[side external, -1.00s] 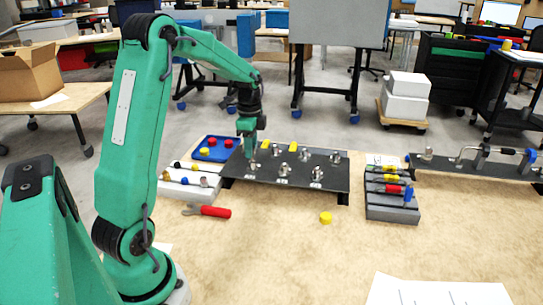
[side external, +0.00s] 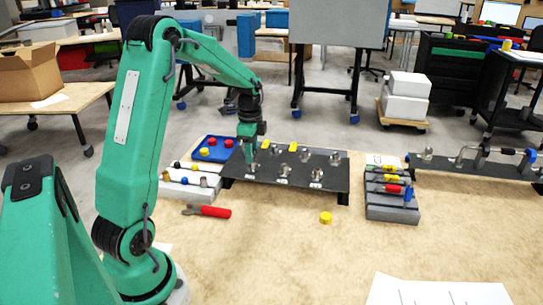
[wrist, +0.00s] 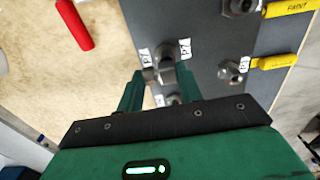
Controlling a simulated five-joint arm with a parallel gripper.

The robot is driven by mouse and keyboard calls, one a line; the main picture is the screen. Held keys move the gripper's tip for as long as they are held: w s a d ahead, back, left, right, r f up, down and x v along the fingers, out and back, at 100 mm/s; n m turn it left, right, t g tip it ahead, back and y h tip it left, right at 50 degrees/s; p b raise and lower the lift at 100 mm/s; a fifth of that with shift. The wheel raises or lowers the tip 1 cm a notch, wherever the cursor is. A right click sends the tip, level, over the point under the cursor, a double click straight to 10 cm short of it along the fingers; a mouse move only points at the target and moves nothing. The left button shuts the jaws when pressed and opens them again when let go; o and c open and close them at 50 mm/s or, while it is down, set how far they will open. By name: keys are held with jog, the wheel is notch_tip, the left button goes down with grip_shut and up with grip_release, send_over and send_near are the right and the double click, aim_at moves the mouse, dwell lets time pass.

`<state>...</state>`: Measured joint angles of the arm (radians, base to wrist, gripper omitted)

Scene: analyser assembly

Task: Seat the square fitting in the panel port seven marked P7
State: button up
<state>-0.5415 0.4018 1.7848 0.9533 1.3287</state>
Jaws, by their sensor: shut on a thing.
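The dark panel (side external: 325,178) stands on the bench with several metal ports on it. In the wrist view, my gripper (wrist: 157,80) is low over the panel's left edge. Its two green fingers are shut on the small metallic square fitting (wrist: 149,75). A port (wrist: 168,73) shows right at the fingers, beside a white label reading P7 (wrist: 185,48). Another white label (wrist: 144,56) sits at the left of it. In the side view my gripper (side external: 249,150) is above the panel's left part. I cannot tell whether the fitting is inside the port.
Other ports (wrist: 232,72) and yellow tags (wrist: 275,62) are close to the right. A blue tray (side external: 211,150) and a grey block with small parts (side external: 185,190) stand left of the panel. A red-handled tool (side external: 214,211) and a yellow cap (side external: 325,217) lie in front.

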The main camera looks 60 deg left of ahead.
jog(key=o, duration=1.1)
jog(key=shift+c, duration=0.2)
jog(key=shift+r, duration=3.85)
jog(key=s+d+r+n+t, duration=0.1)
jog(key=s+d+r+n, duration=0.15)
jog(key=d, duration=0.45)
jog(key=s+d+r+n+t, duration=0.1)
jog(key=s+d+r+n, duration=0.2)
jog(key=d, duration=0.4)
jog(key=s+d+n+t, duration=0.3)
jog(key=s+d, duration=0.6)
jog(key=s, duration=0.2)
jog(key=shift+d+t, duration=0.2)
jog(key=shift+t, duration=0.1)
